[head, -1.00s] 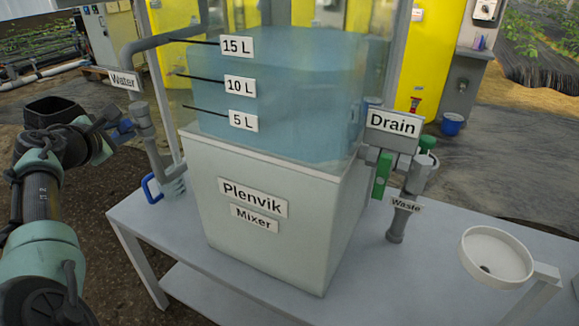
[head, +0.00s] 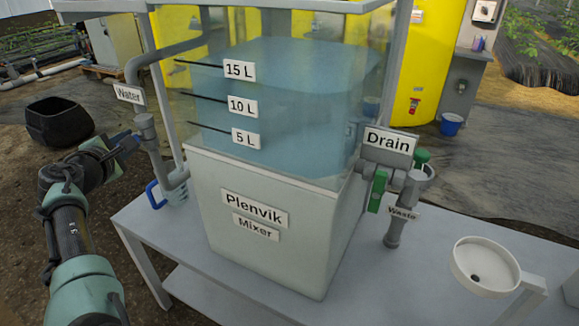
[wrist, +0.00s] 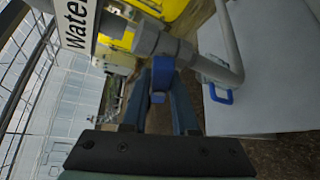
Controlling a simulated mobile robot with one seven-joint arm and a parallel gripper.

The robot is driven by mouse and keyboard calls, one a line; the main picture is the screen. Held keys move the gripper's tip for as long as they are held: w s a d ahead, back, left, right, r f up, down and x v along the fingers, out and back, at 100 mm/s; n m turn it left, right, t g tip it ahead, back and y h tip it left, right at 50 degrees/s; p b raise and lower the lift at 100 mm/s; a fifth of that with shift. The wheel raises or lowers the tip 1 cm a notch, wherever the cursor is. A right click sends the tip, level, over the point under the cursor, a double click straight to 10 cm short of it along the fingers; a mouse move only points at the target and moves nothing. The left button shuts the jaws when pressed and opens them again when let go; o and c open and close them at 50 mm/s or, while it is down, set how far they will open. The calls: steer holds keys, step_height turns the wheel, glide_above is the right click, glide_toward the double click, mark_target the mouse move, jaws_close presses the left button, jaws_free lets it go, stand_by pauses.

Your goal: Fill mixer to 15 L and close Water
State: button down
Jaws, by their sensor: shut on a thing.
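The clear mixer tank (head: 290,110) holds pale blue water, with its surface near the 15 L mark (head: 239,71); the exact level is hard to read through the tilted view. The Water valve (head: 145,121) is on the grey pipe left of the tank, below its Water label (head: 129,94). Its blue handle (wrist: 162,72) shows in the wrist view between my fingers. My gripper (head: 128,143) is shut on this handle, and the fingers (wrist: 163,100) hide part of it.
The Drain label (head: 388,141), green drain handle (head: 378,191) and Waste pipe (head: 393,235) stand right of the tank. A white basin (head: 485,266) is at the table's right. A black bin (head: 58,122) lies beyond my arm.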

steer(key=shift+d+f+m+b, duration=0.1)
steer(key=shift+f+m+b, duration=0.2)
steer(key=shift+f+b, duration=0.4)
steer(key=shift+m+t+b, duration=0.3)
steer(key=shift+t+b, duration=0.2)
steer(key=shift+b, duration=0.3)
steer(key=m+t+b, duration=0.1)
steer(key=m+b, duration=0.1)
steer(key=b, duration=0.7)
steer(key=shift+r+m+t+y+b, duration=0.1)
steer(key=shift+m+t+y+b, duration=0.2)
steer(key=shift+m+t+b, duration=0.1)
steer(key=shift+r+b, duration=0.25)
steer(key=shift+b, duration=0.45)
steer(key=shift+r+m, duration=0.2)
steer(key=shift+m, duration=0.1)
steer(key=c, duration=0.6)
jaws_free()
steer(key=shift+c, duration=0.2)
steer(key=shift+r, duration=0.1)
